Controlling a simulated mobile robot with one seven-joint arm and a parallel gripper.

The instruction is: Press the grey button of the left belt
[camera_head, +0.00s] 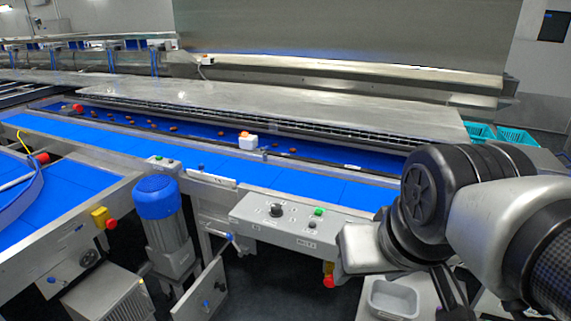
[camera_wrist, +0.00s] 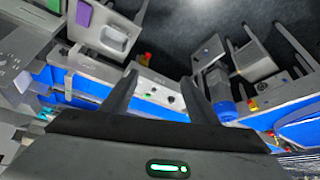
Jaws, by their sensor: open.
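The left blue belt (camera_head: 90,176) runs in at the left of the head view, with a grey control plate (camera_head: 75,262) on its frame bearing a black knob and small blue buttons. A second control box (camera_head: 290,226) sits at the centre under the long blue belt (camera_head: 200,150), with a black knob and a green button. I cannot make out a grey button with certainty. My gripper (camera_wrist: 160,74) is open and empty in the wrist view. A control box with a green button (camera_wrist: 148,94) shows between its fingers, apart from them. In the head view my arm is at the right.
A blue-topped motor (camera_head: 157,198) stands between the two belts. Red and yellow stop buttons (camera_head: 103,217) stick out from the frames. A grey bin (camera_head: 395,299) is below my arm. Brown dates (camera_head: 173,129) lie on the far belt. Dark floor lies between the frames.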

